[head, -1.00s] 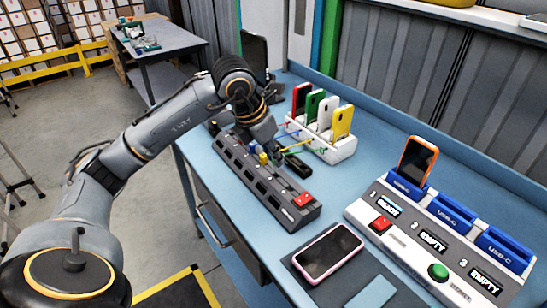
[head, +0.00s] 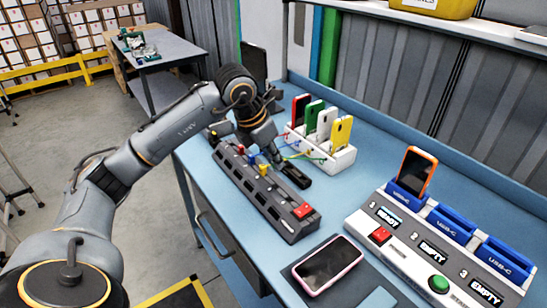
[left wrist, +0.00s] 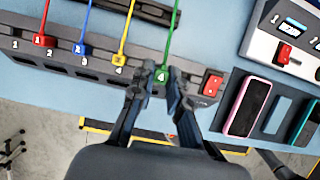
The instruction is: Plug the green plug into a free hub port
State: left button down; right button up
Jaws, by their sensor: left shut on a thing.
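I cannot tell whether the plug touches or enters a port. In the head view my left gripper (head: 292,177) hides the plug and is over the far side of the hub (head: 290,222). The red plug (left wrist: 43,40), blue plug (left wrist: 80,48) and yellow plug (left wrist: 118,59) stand along the hub. My right gripper is not in view.
A white rack (head: 340,160) of coloured phones stands behind the hub. A pink-edged phone (head: 328,265) lies on a dark mat at the front. A charging station (head: 400,255) with blue docks and an orange phone (head: 414,172) is at right. Blue bench is bare between.

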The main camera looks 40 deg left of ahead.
aim_at(278, 185)
pick_arm(q)
jog(key=shift+f+b, duration=2)
jog(key=shift+f, duration=0.55)
jog(key=shift+s+f+b, duration=0.1)
jog(key=shift+f+b, duration=0.55)
jog(key=shift+f, duration=0.15)
dwell(0.3)
jog(key=c, duration=1.2)
grip_release()
jog(key=shift+r, duration=0.1)
jog(key=o, duration=0.4)
